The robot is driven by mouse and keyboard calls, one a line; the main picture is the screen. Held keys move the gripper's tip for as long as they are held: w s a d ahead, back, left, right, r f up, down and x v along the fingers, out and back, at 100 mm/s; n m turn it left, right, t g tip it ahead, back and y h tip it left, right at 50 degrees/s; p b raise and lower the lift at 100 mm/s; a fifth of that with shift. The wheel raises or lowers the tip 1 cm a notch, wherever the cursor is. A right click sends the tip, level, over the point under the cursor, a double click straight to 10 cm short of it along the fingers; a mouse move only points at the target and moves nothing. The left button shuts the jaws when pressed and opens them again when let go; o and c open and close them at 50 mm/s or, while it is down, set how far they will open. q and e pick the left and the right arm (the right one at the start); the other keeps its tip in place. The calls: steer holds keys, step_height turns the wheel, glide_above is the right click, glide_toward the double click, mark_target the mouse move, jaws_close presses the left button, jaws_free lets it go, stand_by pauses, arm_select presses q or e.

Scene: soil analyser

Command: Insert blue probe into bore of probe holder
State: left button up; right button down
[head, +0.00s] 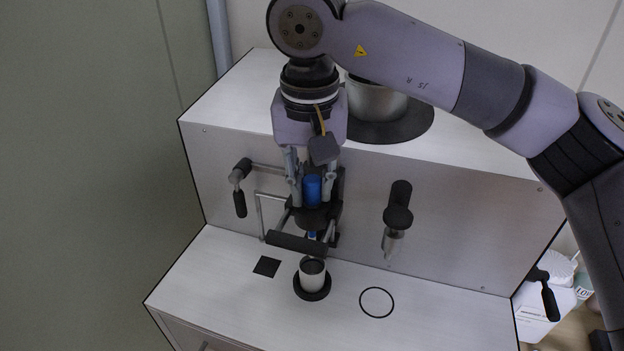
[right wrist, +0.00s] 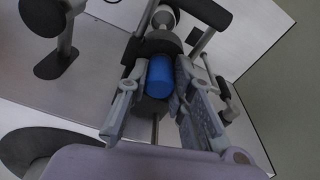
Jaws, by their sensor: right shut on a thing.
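The blue probe (head: 312,188) is upright between the fingers of my right gripper (head: 310,185), which is shut on it. In the right wrist view the blue probe (right wrist: 160,76) shows between the two grey fingers (right wrist: 160,98). The black probe holder (head: 318,220) on the analyser's front is directly below the fingers. A small blue bit shows just under the holder, in line with the probe, so the probe appears to pass through the bore. The bore itself is hidden. My left gripper is not in view.
A small cup (head: 312,276) stands on a black disc under the holder. A black-handled bar (head: 296,243) crosses in front of the holder. A dispenser nozzle (head: 393,240) is to the right. A metal pot (head: 374,100) sits on top. The lower shelf is mostly clear.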

steer(key=shift+f, duration=0.1)
steer(key=c, duration=1.3)
jaws_free()
